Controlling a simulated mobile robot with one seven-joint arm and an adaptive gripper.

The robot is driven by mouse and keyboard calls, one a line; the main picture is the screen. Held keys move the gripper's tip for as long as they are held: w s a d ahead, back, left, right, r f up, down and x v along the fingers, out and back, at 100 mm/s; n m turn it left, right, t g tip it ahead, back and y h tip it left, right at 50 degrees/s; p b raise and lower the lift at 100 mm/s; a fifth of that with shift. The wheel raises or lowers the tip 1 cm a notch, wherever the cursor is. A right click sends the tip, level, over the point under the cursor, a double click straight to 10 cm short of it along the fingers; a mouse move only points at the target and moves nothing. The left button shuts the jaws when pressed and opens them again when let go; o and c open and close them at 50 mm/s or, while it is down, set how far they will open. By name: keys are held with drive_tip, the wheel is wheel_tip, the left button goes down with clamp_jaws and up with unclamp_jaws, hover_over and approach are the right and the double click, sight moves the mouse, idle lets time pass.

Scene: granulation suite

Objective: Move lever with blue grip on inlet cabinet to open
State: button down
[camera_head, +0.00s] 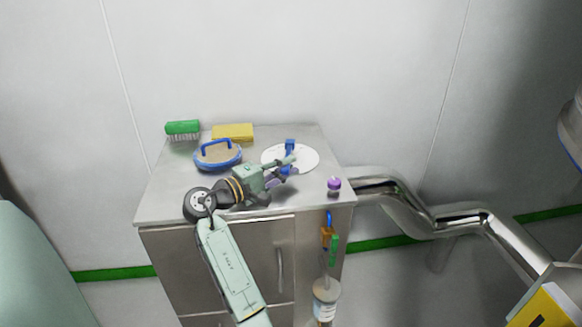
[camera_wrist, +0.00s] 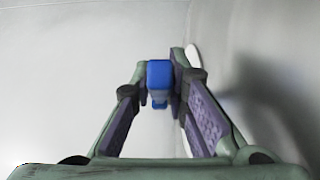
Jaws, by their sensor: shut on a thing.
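The inlet cabinet (camera_head: 160,200) is a grey metal cabinet with a flat top. The lever's blue grip (camera_head: 290,143) shows above a round white plate (camera_head: 308,160) on the cabinet top, at the right of the middle. In the wrist view the blue grip (camera_wrist: 159,72) stands between the fingertips. My gripper (camera_head: 287,166) reaches over the cabinet top from the left and is shut on the lever at its blue grip. The fingers hide part of the lever and its pivot.
A purple knob (camera_head: 334,184) is at the right edge. A shiny pipe (camera_head: 440,216) runs off to the right.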

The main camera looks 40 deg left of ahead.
idle(0.4)
drive_tip(key=c, duration=1.6)
unclamp_jaws()
drive_tip(key=shift+o, duration=0.2)
drive_tip(key=shift+a, duration=0.1)
drive_tip(key=s, duration=0.4)
drive_tip(key=s+a, duration=0.1)
drive_tip(key=s, duration=0.3)
drive_tip(key=s+a, duration=0.1)
drive_tip(key=s, duration=0.2)
drive_tip(key=shift+s+a, duration=0.1)
drive_tip(key=shift+s, duration=0.3)
